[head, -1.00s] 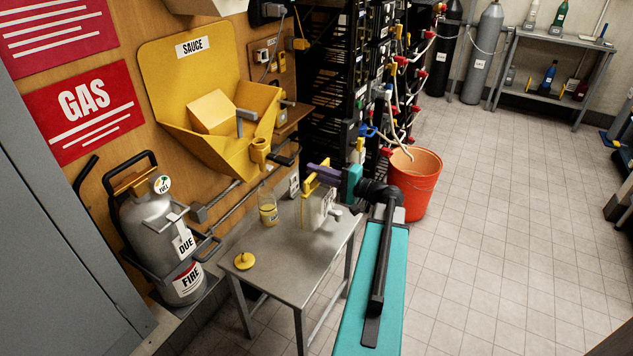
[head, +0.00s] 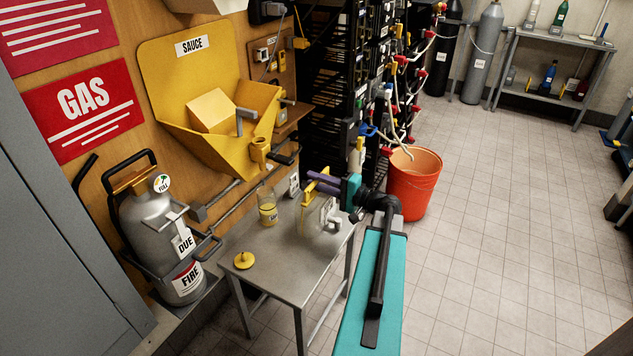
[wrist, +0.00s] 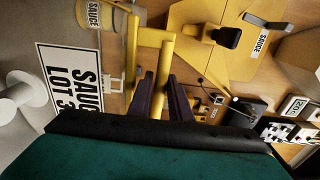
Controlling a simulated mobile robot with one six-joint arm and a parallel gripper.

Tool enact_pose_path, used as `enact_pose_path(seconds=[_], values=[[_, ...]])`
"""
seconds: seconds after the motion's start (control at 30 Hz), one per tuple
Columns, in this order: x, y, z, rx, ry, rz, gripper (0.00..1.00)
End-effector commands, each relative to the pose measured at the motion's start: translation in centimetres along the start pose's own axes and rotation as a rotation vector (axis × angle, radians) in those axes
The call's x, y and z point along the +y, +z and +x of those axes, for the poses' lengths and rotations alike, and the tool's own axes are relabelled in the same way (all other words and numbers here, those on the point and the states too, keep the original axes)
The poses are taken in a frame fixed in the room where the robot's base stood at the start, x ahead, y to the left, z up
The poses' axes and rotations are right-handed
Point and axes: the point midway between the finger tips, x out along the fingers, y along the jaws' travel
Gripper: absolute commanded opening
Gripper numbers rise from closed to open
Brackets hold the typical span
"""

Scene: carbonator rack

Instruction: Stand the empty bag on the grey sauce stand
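The bag (head: 317,216) is pale, with a yellow frame along its top and side. It looks upright at the right back of the grey stand (head: 290,262), its lower edge at the top surface. In the wrist view the bag's white label (wrist: 72,85) reads SAUCE LOT, partly cut off. My gripper (head: 316,181) is at the yellow frame, its two purple fingers spread apart. In the wrist view the fingers (wrist: 161,82) lie on either side of a yellow bar (wrist: 163,62) of the frame. Whether a finger touches the bar is unclear.
A jar of yellow sauce (head: 267,207) stands left of the bag. A yellow cap (head: 244,260) lies at the stand's front left. The yellow SAUCE hopper (head: 185,110) hangs behind, and an orange bucket (head: 415,185) is right. The stand's front middle is clear.

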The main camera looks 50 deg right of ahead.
Motion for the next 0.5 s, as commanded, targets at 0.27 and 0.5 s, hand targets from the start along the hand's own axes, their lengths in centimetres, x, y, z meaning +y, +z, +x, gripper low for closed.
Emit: enact_pose_path(seconds=[0.27, 0.5], values=[[-0.05, -0.01, -0.01, 0.0, 0.0, 0.0, 0.31], [-0.5, -0.01, -0.02, 0.0, 0.0, 0.0, 0.31]])
